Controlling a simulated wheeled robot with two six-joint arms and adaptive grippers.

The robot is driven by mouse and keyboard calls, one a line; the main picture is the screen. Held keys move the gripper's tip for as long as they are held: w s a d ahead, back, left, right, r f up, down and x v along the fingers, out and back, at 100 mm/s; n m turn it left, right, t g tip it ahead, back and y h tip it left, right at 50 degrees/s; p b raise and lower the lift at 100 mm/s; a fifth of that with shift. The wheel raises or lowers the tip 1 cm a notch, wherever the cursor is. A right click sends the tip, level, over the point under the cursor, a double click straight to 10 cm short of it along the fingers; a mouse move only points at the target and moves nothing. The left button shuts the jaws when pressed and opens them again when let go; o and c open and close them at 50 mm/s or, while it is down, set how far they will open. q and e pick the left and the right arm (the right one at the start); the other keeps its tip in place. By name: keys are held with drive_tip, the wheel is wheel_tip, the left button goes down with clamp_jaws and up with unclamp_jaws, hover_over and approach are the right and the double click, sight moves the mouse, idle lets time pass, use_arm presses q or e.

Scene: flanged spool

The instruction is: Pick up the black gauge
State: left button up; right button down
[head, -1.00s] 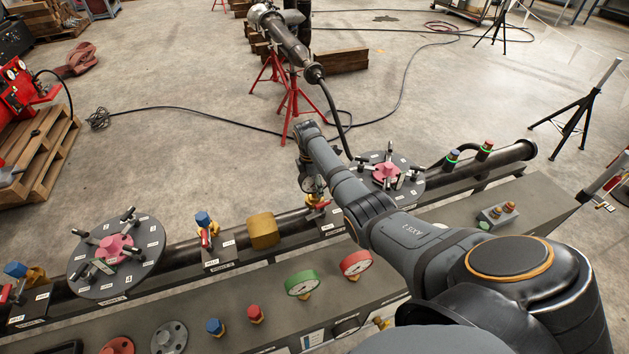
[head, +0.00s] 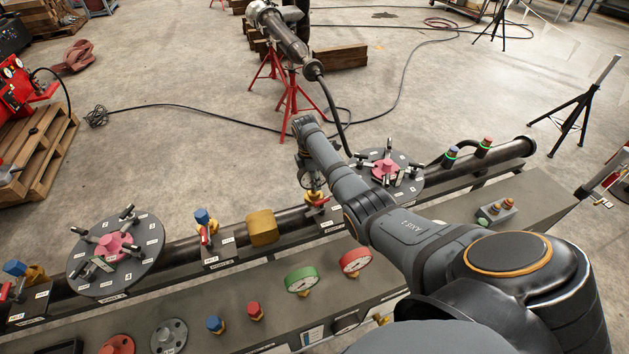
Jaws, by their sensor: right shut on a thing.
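My right arm reaches across the bench from the lower right. Its gripper (head: 307,176) points down over the pipe, small and dark, just above a brass fitting with a red-handled valve (head: 316,198). The gripper is shut on a small dark round thing, which I take for the black gauge; the fingers mostly hide it. I cannot tell whether it still touches the fitting below. A green gauge (head: 302,281) and a red gauge (head: 355,262) stand upright on the near shelf. My left gripper is not in view.
A left flange disc (head: 145,262) and a right flange disc (head: 408,183) carry clamps around pink centres. A yellow block (head: 262,228) and a blue-capped valve (head: 203,219) sit along the pipe. Blue (head: 214,324) and red (head: 255,310) fittings stand on the near shelf.

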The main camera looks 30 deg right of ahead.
wheel_tip(320, 180, up, 3)
drive_tip(key=shift+f, duration=0.1)
drive_tip(key=s+r+p, duration=0.6)
drive_tip(key=s+r, duration=0.3)
drive_tip(key=s, duration=0.5)
drive_tip(key=shift+d+r, duration=0.25)
drive_tip(key=shift+r, duration=0.05)
